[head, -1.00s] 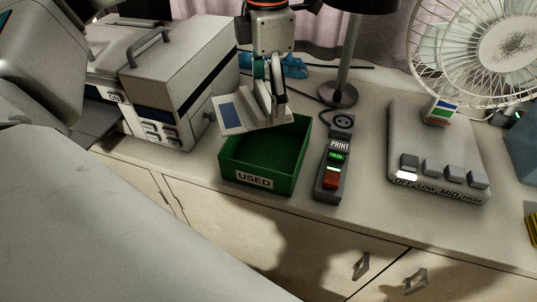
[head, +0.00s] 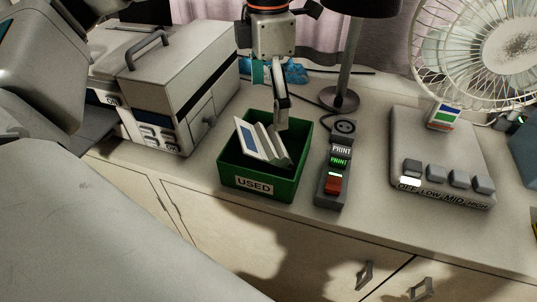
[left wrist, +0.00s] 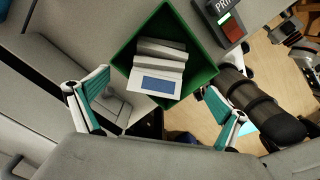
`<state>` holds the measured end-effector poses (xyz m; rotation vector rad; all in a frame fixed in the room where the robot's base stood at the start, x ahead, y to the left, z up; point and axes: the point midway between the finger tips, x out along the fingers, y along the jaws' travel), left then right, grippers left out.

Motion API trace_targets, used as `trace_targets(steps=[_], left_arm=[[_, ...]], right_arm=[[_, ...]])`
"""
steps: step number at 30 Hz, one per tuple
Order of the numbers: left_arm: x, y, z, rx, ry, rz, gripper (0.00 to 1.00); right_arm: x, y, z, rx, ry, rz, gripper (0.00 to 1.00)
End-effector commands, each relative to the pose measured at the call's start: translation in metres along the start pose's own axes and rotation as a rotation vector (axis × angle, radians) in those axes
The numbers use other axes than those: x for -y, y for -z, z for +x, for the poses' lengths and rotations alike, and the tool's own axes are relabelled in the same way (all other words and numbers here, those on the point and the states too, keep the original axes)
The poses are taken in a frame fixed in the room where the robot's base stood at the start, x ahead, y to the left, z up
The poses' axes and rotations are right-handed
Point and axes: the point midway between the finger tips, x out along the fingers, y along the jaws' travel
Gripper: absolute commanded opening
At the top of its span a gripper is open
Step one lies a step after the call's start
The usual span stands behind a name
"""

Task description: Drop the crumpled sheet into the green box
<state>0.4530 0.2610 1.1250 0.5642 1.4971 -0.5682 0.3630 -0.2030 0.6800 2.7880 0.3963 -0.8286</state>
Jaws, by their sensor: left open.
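The crumpled sheet (head: 262,141), white and folded with a blue block printed on it, is tilted inside the green box (head: 245,183) labelled USED. It also shows inside the box in the left wrist view (left wrist: 158,72). My left gripper (head: 281,125) is above the right back part of the box. In the left wrist view its teal-lined fingers (left wrist: 158,118) are spread wide apart and hold nothing, with the sheet beyond them. My right gripper is not in view.
A grey printer (head: 170,75) stands left of the box. A control strip with a red button (head: 333,183) stands close to its right. A lamp stand (head: 346,60), a fan (head: 490,50) and a switch base (head: 440,160) are farther right.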

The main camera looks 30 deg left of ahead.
Motion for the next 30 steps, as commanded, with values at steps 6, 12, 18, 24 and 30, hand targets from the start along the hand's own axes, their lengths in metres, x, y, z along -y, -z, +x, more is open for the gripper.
trace_targets(steps=[6,12,18,24,30], left_arm=[[0.000,-0.001,-0.045,0.005,-0.003,-0.001,1.00],[0.000,-0.001,-0.082,0.004,-0.003,-0.001,1.00],[0.000,0.000,-0.103,0.001,-0.001,0.000,1.00],[0.000,0.000,-0.107,0.000,0.000,0.000,1.00],[0.000,0.000,-0.107,0.000,0.000,0.000,1.00]], right_arm=[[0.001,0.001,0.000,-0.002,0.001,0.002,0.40],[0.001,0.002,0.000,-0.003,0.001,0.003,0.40],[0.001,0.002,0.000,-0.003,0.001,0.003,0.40],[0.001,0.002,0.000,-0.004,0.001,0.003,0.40],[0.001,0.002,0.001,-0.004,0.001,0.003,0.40]])
